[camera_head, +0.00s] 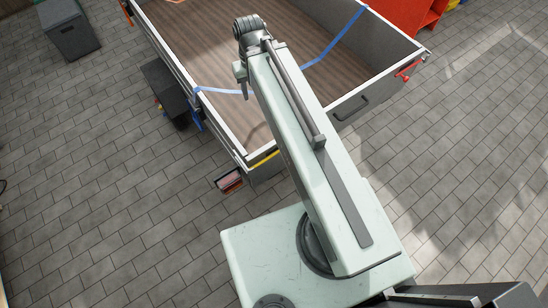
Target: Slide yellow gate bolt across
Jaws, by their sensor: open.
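A yellow bar (264,159), which looks like the gate bolt, lies along the near left corner of a trailer's tailgate (350,108). Part of the tailgate is hidden behind my arm. My arm reaches from its pale base up over the trailer bed. My gripper (245,88) is at its far end, above the bed and well beyond the yellow bar. It is small and dark here, open, with nothing seen in it. A red latch (408,70) sits at the tailgate's right corner.
The trailer bed (200,40) has a brown wooden floor and pale rims. A blue strap (325,52) crosses it. A red and white tail light (229,180) sticks out at the near left corner. A grey bin (72,38) stands at left. Paving around is mostly clear.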

